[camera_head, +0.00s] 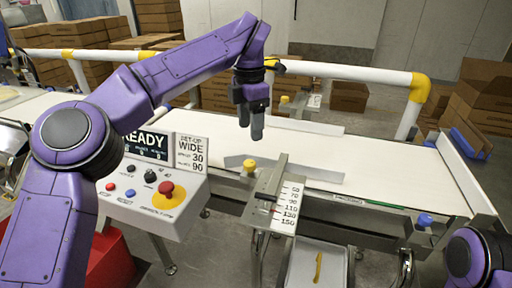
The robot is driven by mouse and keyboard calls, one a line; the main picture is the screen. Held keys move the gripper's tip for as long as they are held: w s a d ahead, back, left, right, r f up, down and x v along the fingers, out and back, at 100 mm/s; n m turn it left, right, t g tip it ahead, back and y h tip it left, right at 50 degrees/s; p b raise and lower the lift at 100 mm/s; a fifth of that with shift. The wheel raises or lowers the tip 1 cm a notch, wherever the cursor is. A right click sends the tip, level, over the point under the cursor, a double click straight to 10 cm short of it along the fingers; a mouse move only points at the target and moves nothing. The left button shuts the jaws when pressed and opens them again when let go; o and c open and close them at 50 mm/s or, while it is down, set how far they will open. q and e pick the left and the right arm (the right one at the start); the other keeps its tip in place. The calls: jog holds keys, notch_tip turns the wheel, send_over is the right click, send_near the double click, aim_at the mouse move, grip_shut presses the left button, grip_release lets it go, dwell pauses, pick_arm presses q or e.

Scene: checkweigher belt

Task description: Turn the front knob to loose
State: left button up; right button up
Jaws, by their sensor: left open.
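The yellow front knob (249,165) sits on the near side of the belt, beside a metal bracket with a number scale (288,205). Which way it is turned is too small to tell. My left gripper (251,128) points down over the white belt (375,160), above and apart from the knob in the picture. Its dark fingers are open, with nothing seen between them. A second yellow knob (284,99) shows at the belt's far side. Only a part of my right arm shows at the lower right; its gripper is out of view.
A control box (130,205) with a red stop button (166,188), a READY display and a "SET-UP WIDE" card (190,153) stands left of the knob. A blue knob (425,219) is at the right. White guide rails (322,172) border the belt; a grey tray (302,270) is below.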

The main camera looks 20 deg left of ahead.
pick_arm(q)
jog(key=b, duration=0.2)
send_over(250, 162)
jog(key=f, duration=0.4)
jog(key=shift+s+f, duration=0.25)
jog(key=shift+s, duration=0.1)
jog(key=f, duration=0.2)
jog(key=w+f, duration=0.1)
jog(key=f, duration=0.2)
jog(key=shift+f, duration=0.15)
jog(key=shift+s, duration=0.25)
pick_arm(e)
jog(key=shift+s+f, duration=0.2)
jog(key=shift+f, duration=0.35)
jog(key=shift+s+f, duration=0.2)
jog(key=shift+f, duration=0.3)
pick_arm(q)
jog(key=shift+w, duration=0.1)
jog(key=c, duration=1)
